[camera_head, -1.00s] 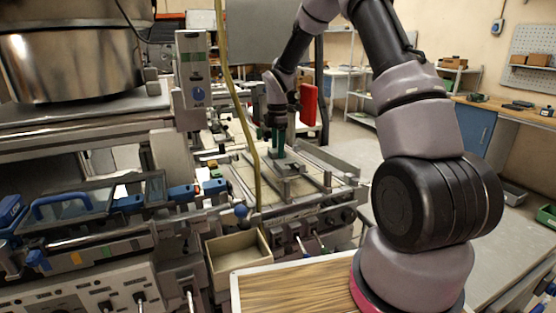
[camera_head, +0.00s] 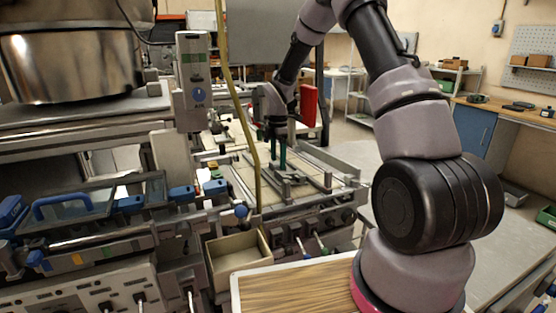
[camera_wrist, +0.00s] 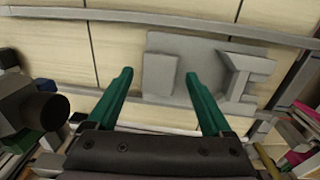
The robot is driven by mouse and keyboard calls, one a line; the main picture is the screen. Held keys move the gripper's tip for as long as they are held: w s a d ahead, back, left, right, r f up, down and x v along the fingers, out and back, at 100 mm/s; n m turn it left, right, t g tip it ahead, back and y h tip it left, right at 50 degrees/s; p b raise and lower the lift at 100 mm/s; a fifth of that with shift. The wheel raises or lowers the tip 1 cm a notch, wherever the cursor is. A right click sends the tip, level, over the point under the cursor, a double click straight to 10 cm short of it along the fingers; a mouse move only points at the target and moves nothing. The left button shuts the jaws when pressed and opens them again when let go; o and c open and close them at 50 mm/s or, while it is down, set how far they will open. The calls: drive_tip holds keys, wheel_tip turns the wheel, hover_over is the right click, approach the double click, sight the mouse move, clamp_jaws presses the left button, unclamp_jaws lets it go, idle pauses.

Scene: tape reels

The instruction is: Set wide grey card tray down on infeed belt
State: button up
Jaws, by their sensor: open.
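The wide grey card tray (camera_wrist: 195,48) shows in the wrist view as a flat grey plate with a raised bracket-like part on its right. It appears to lie flat on the pale infeed belt (camera_wrist: 50,45). In the head view the tray (camera_head: 295,185) is small, below my gripper (camera_head: 278,162). My gripper has two green fingers, spread apart and open. In the wrist view my gripper (camera_wrist: 158,76) has its left fingertip beside the plate's left edge and its right one over the plate. I cannot tell whether either fingertip touches the tray.
Metal rails (camera_wrist: 160,17) border the belt. A yellow hose (camera_head: 247,130) hangs in front of it. An open beige box (camera_head: 238,252) and a wood-topped board (camera_head: 295,288) stand nearer. A red panel (camera_head: 309,103) stands behind my gripper.

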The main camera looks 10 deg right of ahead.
drive_tip(key=s+d+r+m+t, duration=0.1)
drive_tip(key=s+r+m, duration=0.15)
drive_tip(key=r, duration=0.75)
drive_tip(key=s+d+r+m, duration=0.1)
drive_tip(key=s+r+m, duration=0.15)
drive_tip(key=r, duration=0.75)
drive_tip(key=s+d+r+m+t, duration=0.1)
drive_tip(key=s+r+m, duration=0.3)
drive_tip(key=s, duration=0.5)
drive_tip(key=s+d+r+m+t+y, duration=0.1)
drive_tip(key=s+r+m+t, duration=0.2)
drive_tip(key=s+m, duration=0.6)
drive_tip(key=s+d+r+m+t+y, duration=0.1)
drive_tip(key=s+r+m+t, duration=0.1)
drive_tip(key=s+r+m, duration=0.3)
drive_tip(key=shift+s+d+m, duration=0.4)
drive_tip(key=shift+s+m, duration=0.3)
drive_tip(key=shift+s, duration=1.35)
